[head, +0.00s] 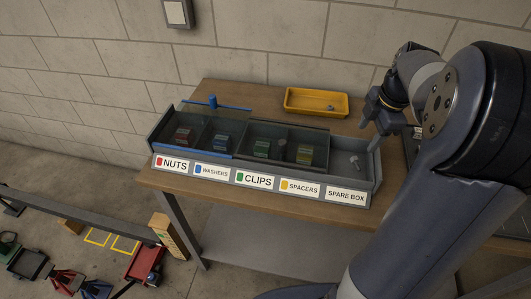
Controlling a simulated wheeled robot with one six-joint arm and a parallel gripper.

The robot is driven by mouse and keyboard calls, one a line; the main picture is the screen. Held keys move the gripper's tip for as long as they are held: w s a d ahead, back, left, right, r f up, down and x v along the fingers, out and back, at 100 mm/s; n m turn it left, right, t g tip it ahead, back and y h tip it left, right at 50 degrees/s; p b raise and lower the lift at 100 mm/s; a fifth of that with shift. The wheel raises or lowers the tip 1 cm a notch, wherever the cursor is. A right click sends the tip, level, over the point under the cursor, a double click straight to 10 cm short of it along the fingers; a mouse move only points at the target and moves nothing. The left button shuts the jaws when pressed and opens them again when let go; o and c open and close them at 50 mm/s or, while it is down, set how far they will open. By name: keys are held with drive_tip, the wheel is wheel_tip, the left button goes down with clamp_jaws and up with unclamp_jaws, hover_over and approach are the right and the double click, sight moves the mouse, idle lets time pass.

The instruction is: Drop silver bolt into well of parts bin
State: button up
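The grey parts bin (258,181) stands on the wooden bench with labelled compartments: nuts, washers, clips, spacers and spare box. A small silver bolt-like piece (355,163) shows inside the spare box compartment at the right end, apparently on its floor. My gripper (372,128) is above and behind that right end, pointing down. Its two fingers look apart, and I see nothing between them. Clear lids cover the left compartments; a blue-edged one (215,103) covers nuts and washers. The spare box compartment looks uncovered.
A yellow tray (300,110) behind the bin holds a small greyish piece (330,107). The wooden bench (240,92) is clear left of the tray. A block wall stands behind. A rail (90,218) and carts (145,262) are on the floor at the left.

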drive_tip(key=shift+o, duration=0.7)
drive_tip(key=shift+r, duration=0.1)
wheel_tip(320, 180, up, 10)
drive_tip(key=s+d, duration=0.1)
drive_tip(key=shift+s+r, duration=0.25)
drive_tip(key=shift+d, duration=0.1)
wheel_tip(320, 180, down, 10)
drive_tip(key=w+a+f, duration=0.1)
wheel_tip(320, 180, up, 6)
drive_tip(key=p, duration=0.4)
drive_tip(key=shift+w, duration=0.25)
